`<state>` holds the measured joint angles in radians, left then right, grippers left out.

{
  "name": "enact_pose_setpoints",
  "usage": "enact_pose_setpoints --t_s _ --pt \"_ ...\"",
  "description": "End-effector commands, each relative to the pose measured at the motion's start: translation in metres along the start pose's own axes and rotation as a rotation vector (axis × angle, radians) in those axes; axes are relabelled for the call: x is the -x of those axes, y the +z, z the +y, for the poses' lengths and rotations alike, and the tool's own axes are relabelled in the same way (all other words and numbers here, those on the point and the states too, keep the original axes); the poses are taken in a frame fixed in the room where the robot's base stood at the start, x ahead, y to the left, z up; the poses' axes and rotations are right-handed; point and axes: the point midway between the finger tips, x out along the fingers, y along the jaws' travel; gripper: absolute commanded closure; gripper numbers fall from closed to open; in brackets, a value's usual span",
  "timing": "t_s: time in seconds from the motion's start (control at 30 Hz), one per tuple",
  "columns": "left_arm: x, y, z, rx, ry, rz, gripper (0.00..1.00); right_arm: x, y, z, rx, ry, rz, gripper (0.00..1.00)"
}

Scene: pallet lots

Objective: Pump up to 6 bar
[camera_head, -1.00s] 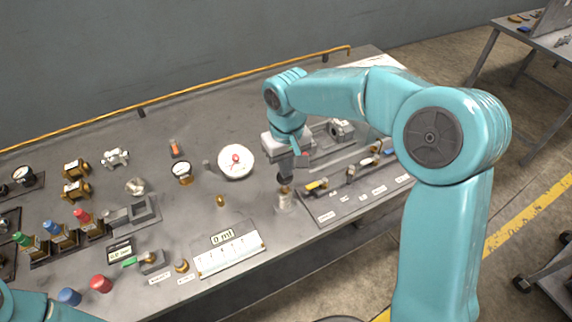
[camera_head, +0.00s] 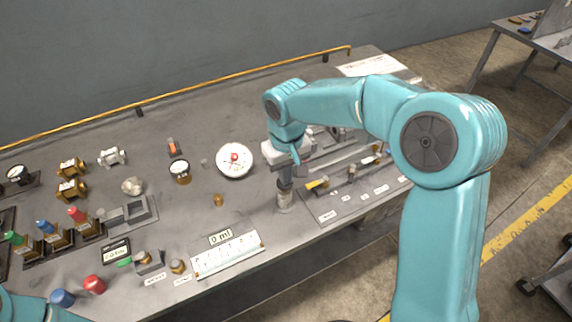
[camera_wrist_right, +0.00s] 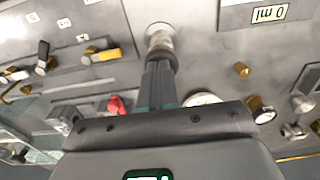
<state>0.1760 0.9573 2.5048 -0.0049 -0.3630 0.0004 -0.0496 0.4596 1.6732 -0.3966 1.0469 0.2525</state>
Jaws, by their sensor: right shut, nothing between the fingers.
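My right gripper (camera_head: 285,181) is shut and empty, pointing down over an upright metal cylinder (camera_head: 284,203) near the table's front edge. This cylinder looks like a small hand pump with a dark cap. In the right wrist view, the shut fingers (camera_wrist_right: 158,70) meet the top of the pump (camera_wrist_right: 160,40), apparently touching it. A large white dial gauge (camera_head: 235,160) with a red centre lies left of the gripper; its reading is too small to tell. A small display (camera_head: 116,250) stands farther left, its digits not clearly legible. My left gripper is out of view.
A white scale with a "0 ml" label (camera_head: 220,237) lies left of the pump. A panel (camera_head: 345,210) with yellow and black levers is close on its right. Red, blue and green knobbed valves stand at the left. A yellow rail (camera_head: 200,93) runs along the back.

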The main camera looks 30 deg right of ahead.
Motion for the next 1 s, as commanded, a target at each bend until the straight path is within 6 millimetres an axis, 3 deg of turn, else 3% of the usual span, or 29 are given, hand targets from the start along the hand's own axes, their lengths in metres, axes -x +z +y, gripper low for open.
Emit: enact_pose_setpoints --t_s 0.07,0.17,0.37,0.43,0.7,1.0 --pt "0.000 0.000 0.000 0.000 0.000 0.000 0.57 -0.005 0.003 -0.001 0.002 0.000 -0.014 1.00" --pt "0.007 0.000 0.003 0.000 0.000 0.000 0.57 0.004 0.003 -0.001 0.002 0.000 -0.014 1.00" --pt "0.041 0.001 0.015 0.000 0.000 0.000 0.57 0.051 0.002 0.002 0.001 0.000 -0.002 1.00" --pt "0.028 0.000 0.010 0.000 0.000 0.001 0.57 0.059 0.001 0.002 0.000 0.001 0.003 1.00" --pt "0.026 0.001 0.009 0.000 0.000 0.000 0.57 0.117 0.001 0.002 0.001 0.000 0.003 1.00" --pt "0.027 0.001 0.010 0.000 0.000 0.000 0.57 0.141 0.001 0.002 0.001 0.000 0.001 1.00"
